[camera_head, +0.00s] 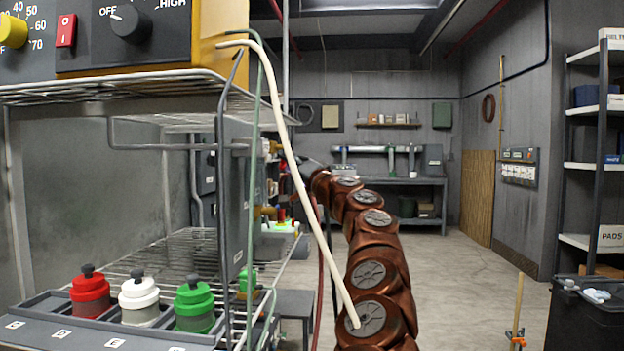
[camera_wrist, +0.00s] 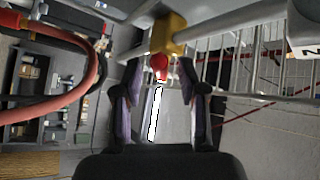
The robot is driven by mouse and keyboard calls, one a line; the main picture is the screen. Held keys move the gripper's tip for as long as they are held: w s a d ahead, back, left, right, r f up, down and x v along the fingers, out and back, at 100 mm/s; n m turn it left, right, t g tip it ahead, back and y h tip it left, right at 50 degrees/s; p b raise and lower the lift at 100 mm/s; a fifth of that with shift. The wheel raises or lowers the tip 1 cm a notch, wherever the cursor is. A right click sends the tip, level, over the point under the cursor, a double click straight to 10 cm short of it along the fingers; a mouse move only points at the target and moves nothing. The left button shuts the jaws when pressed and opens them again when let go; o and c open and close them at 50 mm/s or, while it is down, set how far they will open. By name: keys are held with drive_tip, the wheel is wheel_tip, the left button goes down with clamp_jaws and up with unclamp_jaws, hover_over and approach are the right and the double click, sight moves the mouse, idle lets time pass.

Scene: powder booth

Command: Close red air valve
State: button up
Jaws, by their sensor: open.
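In the wrist view, the red valve handle (camera_wrist: 159,64) sits on a yellow brass-coloured body (camera_wrist: 171,34) fixed to a grey pipe. My gripper (camera_wrist: 159,80) is open, with one dark finger on each side of the red handle near the tips. There seems to be a gap between each finger and the handle, and I cannot tell whether either touches. In the head view, my gripper (camera_head: 299,161) is small and partly hidden at the far end of my copper arm, beside the rack's side panel. Which valve it is at is hard to make out there.
A thick red hose (camera_wrist: 90,70) loops at left in the wrist view. White wire shelving (camera_wrist: 265,65) is close on the right. In the head view, red, white and green capped pots (camera_head: 90,294) stand in a tray, and a pale hose (camera_head: 284,130) crosses before my arm.

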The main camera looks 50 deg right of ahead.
drive_tip(key=v, duration=0.9)
drive_tip(key=shift+s, duration=0.35)
drive_tip(key=shift+f, duration=0.15)
